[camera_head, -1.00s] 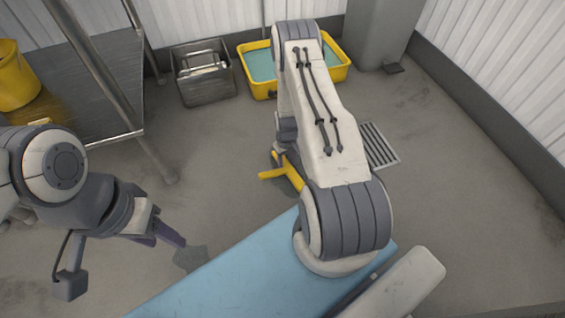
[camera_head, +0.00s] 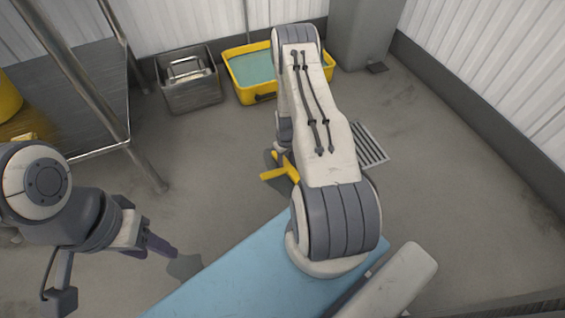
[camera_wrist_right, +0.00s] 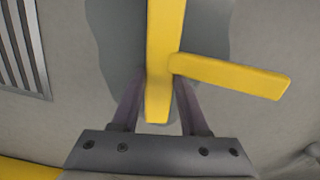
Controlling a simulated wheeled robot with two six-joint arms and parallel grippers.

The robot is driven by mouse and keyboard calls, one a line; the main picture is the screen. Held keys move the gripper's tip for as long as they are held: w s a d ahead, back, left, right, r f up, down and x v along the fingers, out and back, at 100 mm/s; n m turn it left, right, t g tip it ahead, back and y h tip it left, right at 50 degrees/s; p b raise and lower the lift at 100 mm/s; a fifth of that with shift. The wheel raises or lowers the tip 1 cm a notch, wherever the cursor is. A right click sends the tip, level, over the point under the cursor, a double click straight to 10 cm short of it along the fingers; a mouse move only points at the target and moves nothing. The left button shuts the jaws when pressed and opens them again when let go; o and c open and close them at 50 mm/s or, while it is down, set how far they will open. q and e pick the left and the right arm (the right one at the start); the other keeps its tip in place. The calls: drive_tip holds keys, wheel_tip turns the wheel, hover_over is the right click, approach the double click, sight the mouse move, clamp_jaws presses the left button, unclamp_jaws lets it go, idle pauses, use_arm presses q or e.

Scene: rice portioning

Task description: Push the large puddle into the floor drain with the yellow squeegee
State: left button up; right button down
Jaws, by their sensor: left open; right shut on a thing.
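The yellow squeegee (camera_head: 283,171) is low at the floor, partly hidden behind my right arm in the head view. In the right wrist view its yellow bars (camera_wrist_right: 225,75) form a T shape. My right gripper (camera_wrist_right: 160,88) is shut on the squeegee, with a finger on each side of a bar. The large puddle (camera_wrist_right: 207,45) is a dark grey patch under and around the squeegee; part of it is hidden. The slotted floor drain (camera_head: 371,145) lies right of my right arm and also shows in the right wrist view (camera_wrist_right: 22,45). My left gripper (camera_head: 168,250) is open and empty.
A smaller dark patch (camera_head: 184,267) lies beside my left gripper. A metal bin (camera_head: 190,95) and a yellow tub of greenish water (camera_head: 245,95) stand at the back wall. A metal table (camera_head: 95,150) is at left. Floor right of the drain is clear.

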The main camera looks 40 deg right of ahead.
drive_tip(key=shift+s+d, duration=0.2)
drive_tip(key=shift+d, duration=0.6)
drive_tip(key=shift+s+d, duration=0.15)
drive_tip(key=shift+d, duration=0.7)
drive_tip(key=shift+s+d, duration=0.2)
drive_tip(key=shift+d, duration=0.6)
drive_tip(key=shift+s+d+b, duration=0.25)
drive_tip(key=shift+d+b, duration=0.05)
drive_tip(key=shift+d, duration=0.9)
drive_tip(key=shift+s+d+b, duration=0.3)
drive_tip(key=shift+d+b, duration=0.05)
drive_tip(key=shift+d, duration=0.85)
drive_tip(key=shift+s+d+b, duration=0.25)
drive_tip(key=shift+d+b, duration=0.05)
drive_tip(key=shift+d, duration=0.9)
drive_tip(key=shift+s+d+b, duration=0.25)
drive_tip(key=shift+d+b, duration=0.1)
drive_tip(key=shift+d, duration=0.55)
drive_tip(key=shift+s+d+b, duration=0.2)
drive_tip(key=shift+d+b, duration=0.15)
drive_tip(key=shift+d, duration=0.55)
drive_tip(key=shift+d, duration=0.15)
